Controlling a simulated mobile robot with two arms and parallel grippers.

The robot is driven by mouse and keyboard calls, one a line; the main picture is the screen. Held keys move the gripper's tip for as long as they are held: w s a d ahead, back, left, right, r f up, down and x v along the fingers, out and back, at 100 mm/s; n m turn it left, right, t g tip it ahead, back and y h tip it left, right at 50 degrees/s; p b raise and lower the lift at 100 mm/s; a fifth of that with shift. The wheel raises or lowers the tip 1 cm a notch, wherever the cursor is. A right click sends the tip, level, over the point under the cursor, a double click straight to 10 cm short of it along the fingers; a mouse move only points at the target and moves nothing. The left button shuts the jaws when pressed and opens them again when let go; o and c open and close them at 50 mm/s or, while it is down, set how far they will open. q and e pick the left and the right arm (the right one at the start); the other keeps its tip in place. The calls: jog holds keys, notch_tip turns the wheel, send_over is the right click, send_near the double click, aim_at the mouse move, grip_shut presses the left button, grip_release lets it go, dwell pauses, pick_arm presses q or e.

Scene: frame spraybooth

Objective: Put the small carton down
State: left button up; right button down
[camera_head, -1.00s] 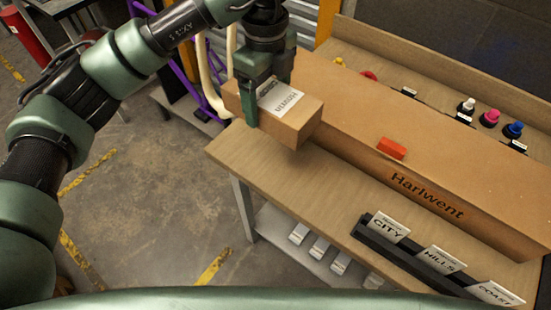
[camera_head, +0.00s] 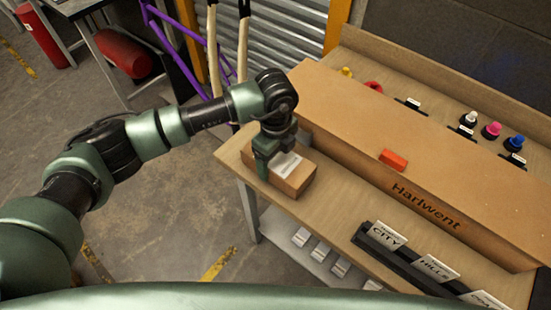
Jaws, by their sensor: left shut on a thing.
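The small carton (camera_head: 294,181) is a brown box with a white label on top. It is at the left end of the wooden table (camera_head: 330,213), in front of the long carton marked "Harlwent" (camera_head: 420,160). My left gripper (camera_head: 272,165) comes down over it from above and is shut on it. The carton looks level and low at the tabletop; I cannot tell for sure whether its underside touches. The gripper hides part of its left side. My right gripper is out of view.
A red block (camera_head: 394,160) lies on the long carton. A black rack (camera_head: 400,258) with cards marked CITY and HILLS stands along the table's front edge. Bare tabletop lies between small carton and rack.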

aim_at(276, 156)
pick_arm(q)
jog(key=shift+f, duration=0.35)
jog(key=o, duration=1.5)
jog(key=shift+f, duration=0.15)
jog(key=o, duration=0.4)
jog(key=shift+o, duration=0.2)
jog(key=shift+r, duration=0.2)
notch_tip(276, 156, up, 12)
jog(key=shift+b, duration=1.2)
